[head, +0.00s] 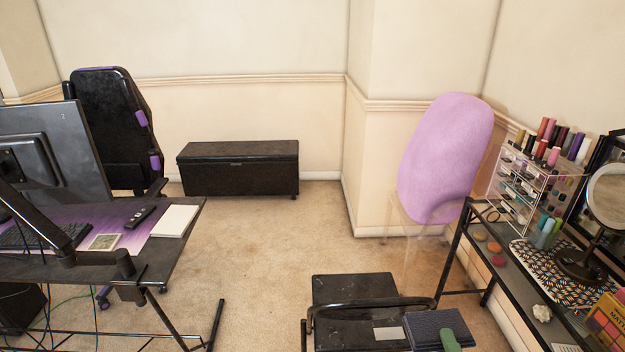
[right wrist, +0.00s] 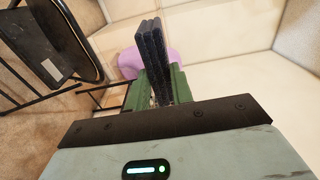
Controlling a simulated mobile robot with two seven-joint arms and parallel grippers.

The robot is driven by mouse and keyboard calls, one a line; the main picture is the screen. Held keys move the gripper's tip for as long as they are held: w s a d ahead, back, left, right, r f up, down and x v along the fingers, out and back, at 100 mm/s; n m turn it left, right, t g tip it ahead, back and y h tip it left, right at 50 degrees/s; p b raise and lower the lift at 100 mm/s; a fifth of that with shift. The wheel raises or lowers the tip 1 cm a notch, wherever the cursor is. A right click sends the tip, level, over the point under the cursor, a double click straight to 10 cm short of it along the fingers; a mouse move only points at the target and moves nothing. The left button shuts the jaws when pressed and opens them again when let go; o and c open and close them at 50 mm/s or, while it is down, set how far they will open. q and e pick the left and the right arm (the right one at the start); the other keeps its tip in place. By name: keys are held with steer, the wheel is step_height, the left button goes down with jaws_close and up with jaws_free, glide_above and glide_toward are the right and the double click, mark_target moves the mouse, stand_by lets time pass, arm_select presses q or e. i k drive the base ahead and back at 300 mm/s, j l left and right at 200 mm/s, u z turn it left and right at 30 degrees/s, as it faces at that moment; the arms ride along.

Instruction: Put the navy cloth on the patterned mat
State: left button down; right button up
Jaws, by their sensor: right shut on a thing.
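The navy cloth (head: 428,328) is a folded, flat pad at the bottom of the head view. My right gripper (head: 449,341) has green fingers and is shut on the cloth. In the right wrist view the cloth (right wrist: 150,45) stands out edge-on from between the green fingers (right wrist: 154,92). The patterned mat (head: 528,262), black and white, lies on the dark vanity table at the right. The gripper and cloth are to the left of the mat, apart from it. A round mirror (head: 590,215) stands on the mat and hides part of it. My left gripper is not in view.
The vanity table (head: 490,243) also carries a clear cosmetics organizer (head: 525,185), bottles and a colourful palette (head: 608,325). A purple chair (head: 445,160) stands behind its left end. A black seat-like piece (head: 350,292) is left of the cloth.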

mark_target(545, 270)
steer(key=i+l+z, duration=0.2)
steer(key=i+z, duration=0.15)
steer(key=i, duration=0.25)
steer(key=i+z, duration=0.3)
steer(key=i, duration=0.3)
